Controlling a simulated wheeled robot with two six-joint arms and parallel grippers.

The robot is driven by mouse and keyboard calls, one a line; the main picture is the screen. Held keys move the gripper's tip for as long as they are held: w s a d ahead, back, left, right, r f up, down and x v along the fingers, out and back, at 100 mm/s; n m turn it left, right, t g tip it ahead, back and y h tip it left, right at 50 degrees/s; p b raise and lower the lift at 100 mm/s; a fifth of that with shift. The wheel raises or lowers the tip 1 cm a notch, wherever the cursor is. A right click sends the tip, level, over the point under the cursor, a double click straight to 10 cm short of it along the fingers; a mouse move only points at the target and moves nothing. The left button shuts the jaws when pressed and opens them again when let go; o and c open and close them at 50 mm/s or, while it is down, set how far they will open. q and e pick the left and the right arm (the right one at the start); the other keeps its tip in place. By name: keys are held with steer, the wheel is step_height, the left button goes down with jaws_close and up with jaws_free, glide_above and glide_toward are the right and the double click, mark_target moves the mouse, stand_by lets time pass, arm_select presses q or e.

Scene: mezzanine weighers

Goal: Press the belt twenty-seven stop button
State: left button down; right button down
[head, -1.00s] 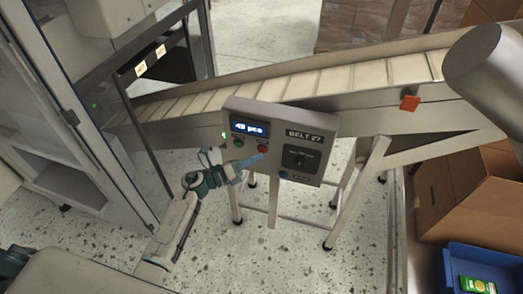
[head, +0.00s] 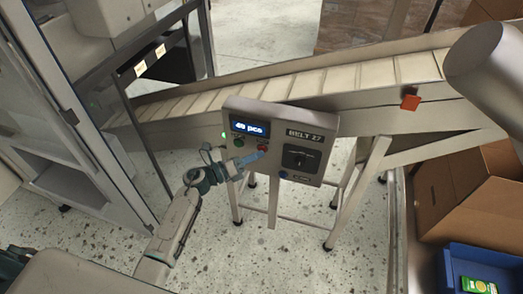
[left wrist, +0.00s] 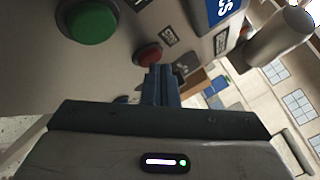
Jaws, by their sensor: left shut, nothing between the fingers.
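The grey control box labelled BELT 27 (head: 313,160) stands in front of the conveyor in the head view. It has a lit display (head: 249,127), a green button (head: 238,142) and a red button (head: 263,148). The left wrist view shows the green button (left wrist: 92,22) and the red button (left wrist: 148,55) large. My left gripper (head: 261,155) is shut and empty, its blue fingertips pointing at the red button. In the left wrist view its fingers (left wrist: 160,80) end just beside the red button's lower edge. I cannot tell whether they touch it. My right gripper is not in view.
A black rotary switch (head: 300,159) and a small blue button (head: 283,174) are on the same box. The sloping conveyor belt (head: 330,80) runs behind. A glass-doored cabinet (head: 75,110) stands left. Cardboard boxes (head: 465,195) and a blue bin (head: 455,262) are at right.

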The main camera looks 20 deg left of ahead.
arm_select(q)
steer(key=shift+w, duration=0.2)
steer(key=shift+s, duration=0.1)
stand_by(0.4)
steer(key=shift+s, duration=0.75)
steer(key=shift+s, duration=0.1)
steer(key=s+p, duration=0.1)
steer(key=s, duration=0.3)
steer(key=shift+s+a, duration=0.1)
steer(key=shift+s, duration=0.3)
stand_by(0.4)
